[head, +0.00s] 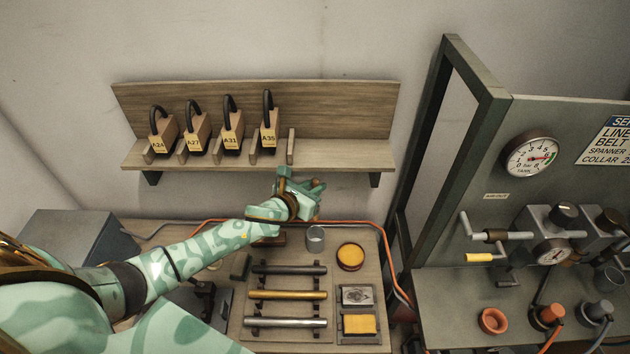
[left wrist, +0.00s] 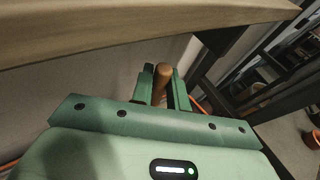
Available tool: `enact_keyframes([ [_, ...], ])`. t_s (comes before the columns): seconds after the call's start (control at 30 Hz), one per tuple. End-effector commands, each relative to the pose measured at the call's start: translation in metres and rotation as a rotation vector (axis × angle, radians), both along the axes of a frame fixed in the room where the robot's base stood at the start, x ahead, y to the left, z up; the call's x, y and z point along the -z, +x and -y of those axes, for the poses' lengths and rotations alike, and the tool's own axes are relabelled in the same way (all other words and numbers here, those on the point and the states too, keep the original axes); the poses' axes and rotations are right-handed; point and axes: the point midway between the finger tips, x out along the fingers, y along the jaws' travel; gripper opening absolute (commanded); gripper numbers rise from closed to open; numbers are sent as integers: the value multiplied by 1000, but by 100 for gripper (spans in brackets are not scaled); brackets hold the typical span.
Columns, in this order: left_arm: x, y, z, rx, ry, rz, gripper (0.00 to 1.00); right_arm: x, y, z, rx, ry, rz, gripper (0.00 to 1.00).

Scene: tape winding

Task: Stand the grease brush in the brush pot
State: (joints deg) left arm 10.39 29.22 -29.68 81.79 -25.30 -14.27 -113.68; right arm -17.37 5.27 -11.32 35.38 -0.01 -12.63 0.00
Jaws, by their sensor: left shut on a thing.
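My left gripper (head: 306,191) is above the workbench, just below the wall shelf. In the left wrist view its two green fingers (left wrist: 162,92) are shut on a brown wooden handle (left wrist: 161,76), which I take for the grease brush. The brush's bristle end is hidden in both views. A small grey cup (head: 315,239), which looks like the brush pot, stands upright on the bench, lower than the gripper and slightly right of it. The brush is apart from this cup. My right gripper is in neither view.
The shelf (head: 345,155) with several tagged padlocks is close behind and above the gripper. A round yellow tin (head: 350,257), several rods (head: 289,295) and small trays (head: 358,325) lie on the bench. An orange hose (head: 377,240) runs along its back. A gauge panel (head: 570,185) stands at right.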

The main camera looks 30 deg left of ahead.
Motion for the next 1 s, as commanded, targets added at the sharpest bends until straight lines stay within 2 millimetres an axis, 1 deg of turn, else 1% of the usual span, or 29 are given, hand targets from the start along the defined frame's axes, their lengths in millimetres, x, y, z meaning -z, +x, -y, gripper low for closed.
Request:
enact_keyframes([
  [0.03, 6, 0, 0, 0, -1, 0, 0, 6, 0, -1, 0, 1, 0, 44],
  [0.4, 39, 0, 1, 0, -2, 0, 0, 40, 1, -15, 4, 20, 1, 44],
  [0.67, 64, 0, 1, 0, -2, 0, 0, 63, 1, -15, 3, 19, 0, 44],
  [1.0, 96, 0, 1, 0, -1, 0, 0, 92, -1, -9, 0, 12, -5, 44],
])
